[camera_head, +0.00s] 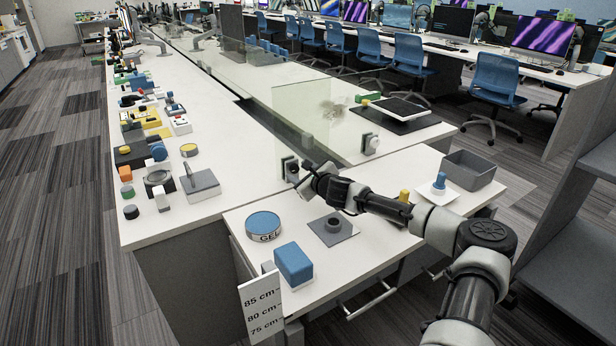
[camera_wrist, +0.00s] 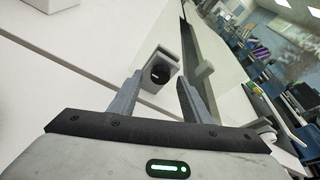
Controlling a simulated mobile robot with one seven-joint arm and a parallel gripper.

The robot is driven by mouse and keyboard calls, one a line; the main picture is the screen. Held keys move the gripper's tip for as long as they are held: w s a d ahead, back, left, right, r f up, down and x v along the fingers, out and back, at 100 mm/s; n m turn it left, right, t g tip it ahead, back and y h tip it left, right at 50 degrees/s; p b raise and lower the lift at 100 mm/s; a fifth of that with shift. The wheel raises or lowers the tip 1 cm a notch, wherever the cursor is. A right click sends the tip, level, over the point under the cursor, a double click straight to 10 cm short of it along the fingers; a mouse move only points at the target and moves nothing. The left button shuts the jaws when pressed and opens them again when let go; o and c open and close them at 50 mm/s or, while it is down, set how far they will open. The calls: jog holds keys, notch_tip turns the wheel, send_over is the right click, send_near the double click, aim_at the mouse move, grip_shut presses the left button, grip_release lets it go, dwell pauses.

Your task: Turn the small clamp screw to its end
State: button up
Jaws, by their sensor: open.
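The small clamp screw is a round black knob (camera_wrist: 160,73) on the near face of a grey clamp block (camera_wrist: 168,55) in the wrist view. The clamp (camera_head: 287,167) also shows in the head view at the lower left edge of the clear screen (camera_head: 300,115). My gripper (camera_wrist: 159,82) is open, with one finger on either side of the knob in the picture. I cannot tell whether the fingers touch it. In the head view my gripper (camera_head: 308,169) is just right of the clamp, and its fingertips are hard to make out.
A second clamp (camera_head: 370,144) is at the screen's right end. On the near desk are a blue-topped tin (camera_head: 263,226), a blue box (camera_head: 293,263), a grey plate with a dark ring (camera_head: 333,229) and a grey bin (camera_head: 470,170).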

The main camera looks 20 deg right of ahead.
jog(key=p+v, duration=0.2)
jog(key=v, duration=1.5)
jog(key=shift+p, duration=0.35)
jog(key=shift+w+r, duration=0.1)
